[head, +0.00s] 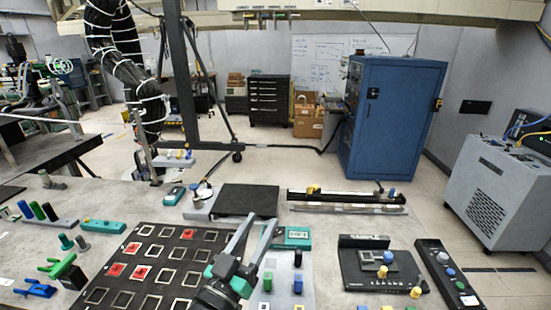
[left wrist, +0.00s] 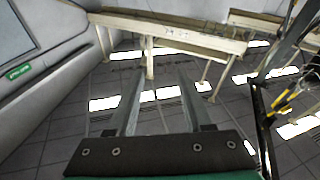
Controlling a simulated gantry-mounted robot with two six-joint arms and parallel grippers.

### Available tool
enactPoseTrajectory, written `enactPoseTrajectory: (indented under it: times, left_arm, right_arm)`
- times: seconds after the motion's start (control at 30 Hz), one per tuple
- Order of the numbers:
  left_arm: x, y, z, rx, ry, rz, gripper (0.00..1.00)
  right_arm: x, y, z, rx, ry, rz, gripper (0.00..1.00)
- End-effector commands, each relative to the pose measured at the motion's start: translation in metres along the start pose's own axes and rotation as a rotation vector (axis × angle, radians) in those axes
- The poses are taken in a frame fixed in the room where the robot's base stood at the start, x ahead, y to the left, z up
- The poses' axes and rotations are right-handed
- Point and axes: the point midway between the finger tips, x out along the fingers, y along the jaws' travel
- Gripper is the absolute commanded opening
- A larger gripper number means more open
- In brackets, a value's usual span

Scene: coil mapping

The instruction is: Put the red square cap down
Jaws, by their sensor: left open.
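Several red square caps lie on the black board (head: 118,290) with its grid of pale square outlines. One red cap (head: 188,234) is near the back edge; others, such as this red cap (head: 133,248), are toward the left side. No red cap shows in that view. My right gripper is not in view.
A black flat platform (head: 245,201) stands behind the board. A teal meter (head: 297,236) and a pale panel with colored pegs (head: 283,266) are to the right. A black box with knobs (head: 376,270) is farther right.

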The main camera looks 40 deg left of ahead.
Motion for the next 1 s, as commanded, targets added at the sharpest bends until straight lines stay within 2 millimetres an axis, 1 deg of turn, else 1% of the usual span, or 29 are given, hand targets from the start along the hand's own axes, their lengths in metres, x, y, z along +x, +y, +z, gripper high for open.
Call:
enactPoseTrajectory:
  times: [0.03,0.07,0.1,0.17,0.2,0.3,0.37,0.43,0.47,0.5,0.8,0.87,0.93,0.97,1.0]
  left_arm:
    - [0.01,0.031,-0.058,-0.018,0.111,0.071,0.51]
    - [0.011,0.047,-0.089,-0.026,0.168,0.111,0.51]
    - [0.009,0.066,-0.128,-0.033,0.241,0.16,0.51]
    - [0.0,0.091,-0.18,-0.042,0.34,0.226,0.51]
    - [-0.008,0.103,-0.209,-0.046,0.399,0.263,0.51]
    - [-0.027,0.123,-0.26,-0.05,0.506,0.326,0.51]
    - [-0.035,0.129,-0.276,-0.05,0.541,0.346,0.51]
    - [-0.039,0.132,-0.284,-0.049,0.559,0.357,0.51]
    - [-0.04,0.132,-0.285,-0.048,0.562,0.358,0.51]
    - [-0.04,0.132,-0.285,-0.048,0.562,0.358,0.51]
    - [-0.039,0.132,-0.284,-0.048,0.559,0.355,0.51]
    - [-0.039,0.132,-0.284,-0.048,0.559,0.355,0.51]
    - [-0.039,0.132,-0.284,-0.048,0.558,0.355,0.51]
    - [-0.039,0.132,-0.284,-0.048,0.558,0.355,0.51]
    - [-0.039,0.132,-0.284,-0.048,0.558,0.355,0.51]
  right_arm:
    - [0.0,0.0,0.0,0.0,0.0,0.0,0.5]
    - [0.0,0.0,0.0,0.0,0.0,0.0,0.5]
    - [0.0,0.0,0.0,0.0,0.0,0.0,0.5]
    - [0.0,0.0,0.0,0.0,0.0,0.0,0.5]
    - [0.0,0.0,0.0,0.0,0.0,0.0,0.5]
    - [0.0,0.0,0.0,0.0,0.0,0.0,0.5]
    - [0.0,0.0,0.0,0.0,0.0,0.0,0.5]
    - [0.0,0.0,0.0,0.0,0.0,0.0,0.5]
    - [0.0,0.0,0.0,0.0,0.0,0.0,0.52]
    - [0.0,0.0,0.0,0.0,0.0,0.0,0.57]
    - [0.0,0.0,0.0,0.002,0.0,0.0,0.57]
    - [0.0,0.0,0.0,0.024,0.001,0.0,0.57]
    - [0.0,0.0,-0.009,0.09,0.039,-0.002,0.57]
    - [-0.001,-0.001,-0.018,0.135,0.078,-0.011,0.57]
    - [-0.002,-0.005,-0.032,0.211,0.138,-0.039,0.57]
